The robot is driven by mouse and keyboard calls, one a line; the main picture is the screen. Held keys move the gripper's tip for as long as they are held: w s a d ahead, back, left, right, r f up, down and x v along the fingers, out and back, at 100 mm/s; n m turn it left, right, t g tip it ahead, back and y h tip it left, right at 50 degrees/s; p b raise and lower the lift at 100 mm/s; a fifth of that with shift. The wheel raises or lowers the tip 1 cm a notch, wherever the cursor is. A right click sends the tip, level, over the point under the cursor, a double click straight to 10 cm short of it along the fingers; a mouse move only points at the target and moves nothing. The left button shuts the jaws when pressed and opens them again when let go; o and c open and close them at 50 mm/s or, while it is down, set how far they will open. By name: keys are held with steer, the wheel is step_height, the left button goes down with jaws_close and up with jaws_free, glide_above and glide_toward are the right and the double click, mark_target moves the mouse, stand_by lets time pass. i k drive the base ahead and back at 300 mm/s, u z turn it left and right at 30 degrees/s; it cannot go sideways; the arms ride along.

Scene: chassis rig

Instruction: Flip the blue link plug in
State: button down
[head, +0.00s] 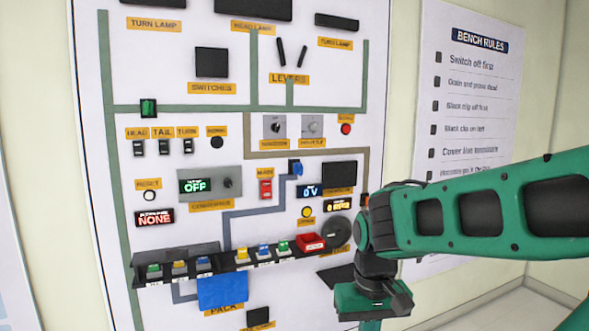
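A small blue piece (296,168), apparently the link plug, is on the white board, at the top end of a blue-grey line and just above the "0 V" display (310,191). It is too small to tell whether it is in or swung out. My gripper (372,302) hangs at the lower right, in front of the board's right edge, below and to the right of the blue piece and well apart from it. Its fingers cannot be made out, so its opening is unclear.
A display reads "OFF" (194,186) and another "NONE" (154,218). A red main switch (266,189) is left of the blue piece. A dark rack (178,252) with several coloured plugs, a red box (311,242) and a blue pack (222,291) are lower. My arm covers the right side.

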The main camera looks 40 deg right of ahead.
mark_target(297, 167)
steer(key=i, duration=0.85)
